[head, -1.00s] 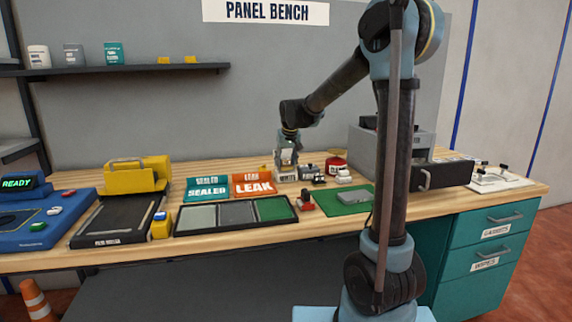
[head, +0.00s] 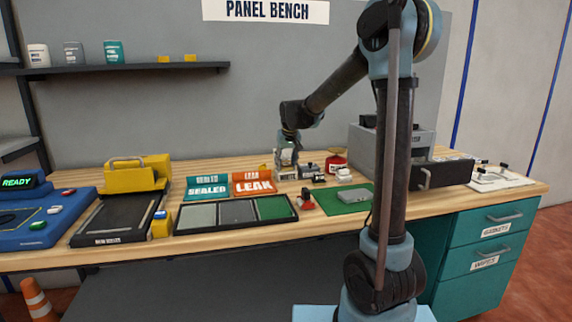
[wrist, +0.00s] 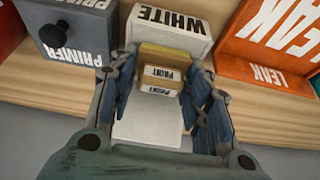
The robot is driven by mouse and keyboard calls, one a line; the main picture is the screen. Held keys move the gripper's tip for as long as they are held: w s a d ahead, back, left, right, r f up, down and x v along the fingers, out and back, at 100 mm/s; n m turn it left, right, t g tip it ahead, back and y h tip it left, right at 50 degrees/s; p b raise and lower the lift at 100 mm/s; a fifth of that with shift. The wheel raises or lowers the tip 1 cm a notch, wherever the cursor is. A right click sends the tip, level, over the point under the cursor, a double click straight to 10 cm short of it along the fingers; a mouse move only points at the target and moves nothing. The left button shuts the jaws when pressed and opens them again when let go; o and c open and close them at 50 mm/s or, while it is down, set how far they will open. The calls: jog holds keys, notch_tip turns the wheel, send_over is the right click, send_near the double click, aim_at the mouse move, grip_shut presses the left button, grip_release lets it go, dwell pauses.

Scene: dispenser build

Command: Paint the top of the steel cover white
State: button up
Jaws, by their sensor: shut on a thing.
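The steel cover (head: 356,194) looks like a grey plate lying on a green mat (head: 336,205) on the bench. My gripper (head: 286,168) is low over the back of the bench, left of the cover and behind it. In the wrist view, my gripper (wrist: 160,100) is shut on a tan block (wrist: 159,80) with small lettering, which seems to be a paint pad. A white box marked WHITE (wrist: 168,28) stands right at the fingertips. A flat white surface (wrist: 148,122) shows between the fingers. The block's underside is hidden, so contact cannot be told.
A grey PRIMER box (wrist: 72,28) stands left of the white box. The orange LEAK holder (head: 253,184) is close on the other side in the wrist view. A red-handled tool (head: 305,203) stands left of the mat. A grey oven-like box (head: 390,145) is at the right.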

dwell(0.4)
jog(key=o, duration=1)
jog(key=o, duration=0.6)
jog(key=shift+c, duration=0.2)
jog(key=shift+r, duration=3.75)
grip_shut()
